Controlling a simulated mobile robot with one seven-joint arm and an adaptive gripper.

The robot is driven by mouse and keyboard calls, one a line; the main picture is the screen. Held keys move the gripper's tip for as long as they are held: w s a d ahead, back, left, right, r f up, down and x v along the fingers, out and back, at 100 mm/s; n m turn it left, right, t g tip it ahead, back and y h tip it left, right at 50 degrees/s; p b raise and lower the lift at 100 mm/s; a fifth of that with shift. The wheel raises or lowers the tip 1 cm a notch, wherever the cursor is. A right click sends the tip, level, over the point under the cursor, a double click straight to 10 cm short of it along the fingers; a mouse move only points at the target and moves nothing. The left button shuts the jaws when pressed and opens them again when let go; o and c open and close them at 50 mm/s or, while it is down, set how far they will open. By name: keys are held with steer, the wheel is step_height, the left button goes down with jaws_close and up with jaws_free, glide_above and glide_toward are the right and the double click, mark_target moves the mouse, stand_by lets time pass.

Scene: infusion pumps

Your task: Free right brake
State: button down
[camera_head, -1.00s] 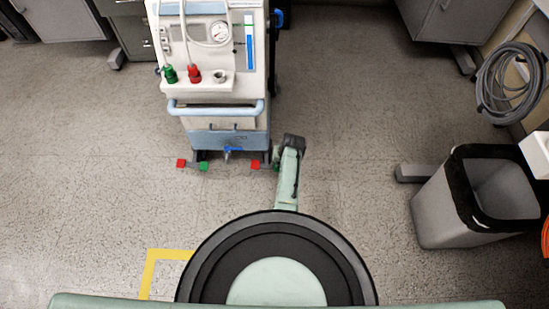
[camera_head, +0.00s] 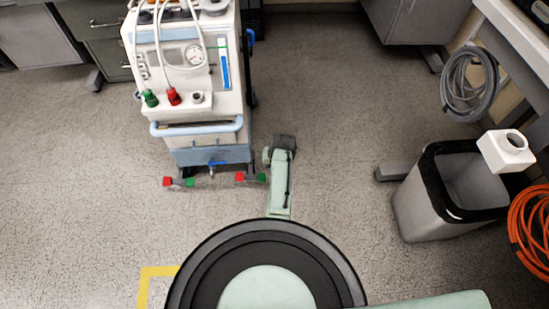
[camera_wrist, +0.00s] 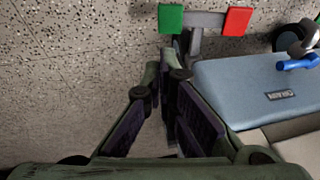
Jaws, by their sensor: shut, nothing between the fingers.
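The right brake of the pump cart has a red pedal (camera_head: 240,177) on its inner side and a green pedal (camera_head: 261,178) on its outer side. In the wrist view the green pedal (camera_wrist: 171,19) is at top left and the red pedal (camera_wrist: 237,21) to its right, on a grey bar. My gripper (camera_wrist: 166,76) is shut and empty, with its fingertips apart from both pedals in the picture. In the head view my arm's end is just right of the brake, and its fingers cannot be made out. I cannot tell which pedal is down.
The pump cart (camera_head: 195,110) stands above the pedals, with a blue tap (camera_head: 216,164) at its front. The left brake's red pedal (camera_head: 168,182) and green pedal (camera_head: 189,182) are left of it. A grey bin (camera_head: 423,207) stands right. Floor between is clear.

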steer(key=shift+d+v, duration=0.25)
steer(key=shift+v, duration=0.85)
steer(key=shift+d+v, duration=0.2)
steer(key=shift+v, duration=0.9)
steer(key=shift+f, duration=0.1)
